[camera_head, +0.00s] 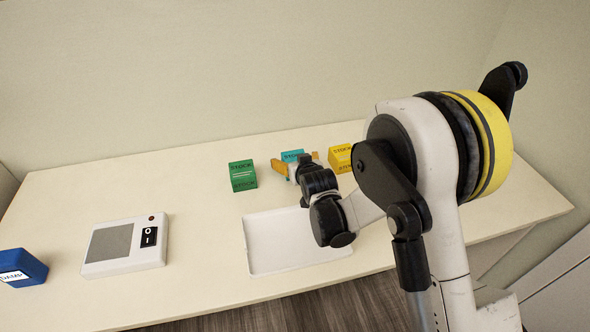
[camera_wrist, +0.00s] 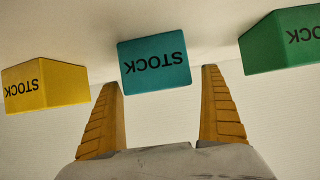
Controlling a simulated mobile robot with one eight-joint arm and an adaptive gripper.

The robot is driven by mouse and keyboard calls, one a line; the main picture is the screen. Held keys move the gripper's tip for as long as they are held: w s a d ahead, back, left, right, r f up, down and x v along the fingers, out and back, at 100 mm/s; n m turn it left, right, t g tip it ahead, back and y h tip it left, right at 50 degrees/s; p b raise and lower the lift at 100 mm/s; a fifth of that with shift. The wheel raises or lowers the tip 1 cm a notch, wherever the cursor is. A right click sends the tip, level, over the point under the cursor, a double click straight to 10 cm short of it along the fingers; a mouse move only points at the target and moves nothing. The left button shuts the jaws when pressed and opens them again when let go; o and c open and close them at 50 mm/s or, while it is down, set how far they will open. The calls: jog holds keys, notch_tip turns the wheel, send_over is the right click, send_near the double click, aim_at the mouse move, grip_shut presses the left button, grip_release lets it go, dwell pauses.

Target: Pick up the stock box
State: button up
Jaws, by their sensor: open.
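Three boxes marked STOCK stand on the counter. The teal stock box (camera_head: 291,155) is in the middle, partly hidden behind my gripper in the head view. In the wrist view the teal box (camera_wrist: 154,64) appears upside down, between and beyond my fingertips. The green stock box (camera_head: 243,175) stands to its left in the head view, and at the right edge of the wrist view (camera_wrist: 285,40). The yellow stock box (camera_head: 340,158) stands to its right in the head view, and at the left of the wrist view (camera_wrist: 45,84). My gripper (camera_wrist: 162,80) is open, with its orange fingers apart and nothing visibly held.
A white tray (camera_head: 262,246) lies on the counter (camera_head: 205,205), partly under my arm. A white device with a grey panel (camera_head: 125,246) sits to the left. A blue box (camera_head: 22,267) is at the left edge. The wall (camera_head: 190,75) rises behind the boxes.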

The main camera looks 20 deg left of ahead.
jog(key=shift+w+a+f, duration=0.15)
jog(key=shift+w, duration=0.1)
jog(key=c, duration=1.4)
